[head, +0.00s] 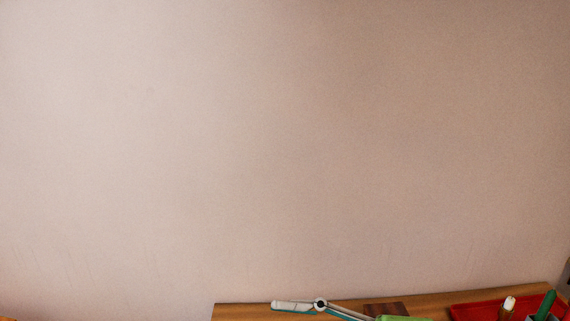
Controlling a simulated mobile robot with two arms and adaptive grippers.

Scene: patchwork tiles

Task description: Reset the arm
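Neither of my grippers shows in the head view, and I see no part of my arms that I can be sure of. The task line names no object apart from the arm.
A plain pinkish wall (280,150) fills most of the view. A wooden tabletop (240,311) shows along the bottom edge. On it are a jointed white-and-teal item (292,305), a dark brown patch (384,309), a green item (402,318) and a red tray (470,312) holding several things.

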